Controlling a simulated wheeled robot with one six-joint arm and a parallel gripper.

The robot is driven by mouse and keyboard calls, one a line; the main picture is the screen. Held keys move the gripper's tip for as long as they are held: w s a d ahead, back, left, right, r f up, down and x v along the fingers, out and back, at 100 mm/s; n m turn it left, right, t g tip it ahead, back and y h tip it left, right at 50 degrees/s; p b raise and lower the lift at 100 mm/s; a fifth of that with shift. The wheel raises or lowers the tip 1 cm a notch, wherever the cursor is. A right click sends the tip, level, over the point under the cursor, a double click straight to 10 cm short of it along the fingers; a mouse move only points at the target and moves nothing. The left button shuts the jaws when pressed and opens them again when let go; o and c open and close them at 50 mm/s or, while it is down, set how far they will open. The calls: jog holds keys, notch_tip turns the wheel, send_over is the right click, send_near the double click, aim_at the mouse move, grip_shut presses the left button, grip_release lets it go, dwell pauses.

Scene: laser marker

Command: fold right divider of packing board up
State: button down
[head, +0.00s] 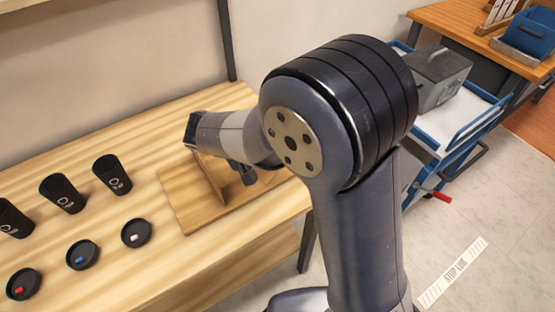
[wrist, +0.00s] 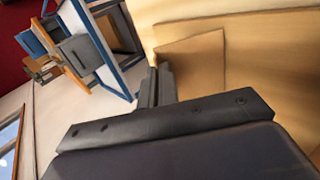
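The packing board (head: 190,215) is a flat brown wooden panel on the table, partly hidden by my arm. One thin divider (head: 212,176) stands upright on its left part. A bit of brown wood (head: 268,176) shows at the board's right, mostly behind my arm; I cannot tell how far it is raised. My gripper (head: 245,174) points down over the board's right part. In the wrist view its dark fingers (wrist: 156,86) sit close together, shut, with nothing seen between them. A brown panel (wrist: 194,66) lies just beyond the fingertips; contact is unclear.
Three black cups (head: 63,193) and three black lids (head: 82,254) with coloured inserts stand on the table's (head: 150,278) left. A blue-framed cart (head: 470,118) bearing a grey box (head: 438,76) is behind my arm at right.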

aim_at(262, 178)
jog(key=shift+s+a+r+t+h+b, duration=0.2)
jog(key=shift+s+a+t+h+b, duration=0.45)
jog(key=shift+a+h, duration=0.3)
jog(key=shift+s+a, duration=0.15)
jog(key=shift+a, duration=0.05)
jog(key=shift+s+a, duration=0.1)
jog(key=c, duration=2.1)
grip_release()
